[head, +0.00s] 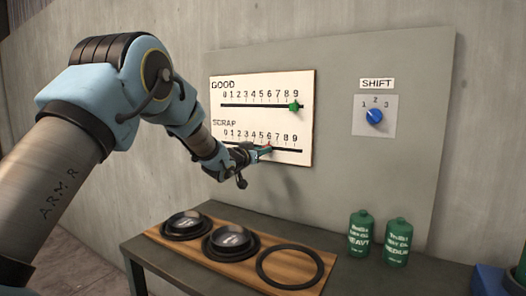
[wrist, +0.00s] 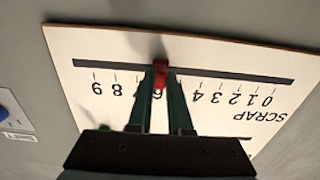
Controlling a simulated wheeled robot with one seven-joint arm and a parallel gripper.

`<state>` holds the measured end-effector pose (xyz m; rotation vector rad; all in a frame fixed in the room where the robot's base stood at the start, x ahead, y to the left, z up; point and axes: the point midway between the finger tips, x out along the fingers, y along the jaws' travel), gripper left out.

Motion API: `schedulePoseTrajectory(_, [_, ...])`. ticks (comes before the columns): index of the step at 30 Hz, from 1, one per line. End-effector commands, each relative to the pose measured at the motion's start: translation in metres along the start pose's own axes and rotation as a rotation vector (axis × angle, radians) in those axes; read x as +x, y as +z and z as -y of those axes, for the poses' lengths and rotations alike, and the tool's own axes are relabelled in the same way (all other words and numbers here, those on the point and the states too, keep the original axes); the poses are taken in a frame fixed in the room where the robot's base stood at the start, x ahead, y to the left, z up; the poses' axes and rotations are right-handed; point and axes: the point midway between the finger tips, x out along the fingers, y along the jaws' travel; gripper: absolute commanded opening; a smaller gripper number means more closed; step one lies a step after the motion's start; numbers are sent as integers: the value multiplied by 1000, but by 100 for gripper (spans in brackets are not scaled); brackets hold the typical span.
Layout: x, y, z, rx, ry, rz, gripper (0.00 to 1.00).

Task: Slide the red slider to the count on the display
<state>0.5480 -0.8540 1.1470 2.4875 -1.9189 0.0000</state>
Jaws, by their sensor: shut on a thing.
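The red slider (wrist: 160,72) sits on the lower SCRAP track (wrist: 215,74) of a white scale board (head: 262,118). In the wrist view, where the scale is upside down, it stands at about the 6 mark. My gripper (wrist: 160,88) is shut on it, with a green finger on each side. In the head view the slider (head: 265,149) is partly hidden by my gripper (head: 258,152). The green slider (head: 294,106) stands at 9 on the GOOD track. No separate count display can be made out.
A blue SHIFT knob (head: 374,116) is right of the board on the grey panel (head: 410,80). Below, a wooden board (head: 215,262) holds two dark bowls on rings and one empty ring (head: 290,267). Two green bottles (head: 361,233) (head: 398,242) stand at the table's right.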

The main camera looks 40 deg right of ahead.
Motion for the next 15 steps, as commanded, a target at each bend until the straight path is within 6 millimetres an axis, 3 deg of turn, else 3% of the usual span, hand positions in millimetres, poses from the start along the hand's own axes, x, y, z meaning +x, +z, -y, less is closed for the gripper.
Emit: schedulePoseTrajectory(15, [0, 0, 0, 0, 0, 0, 0])
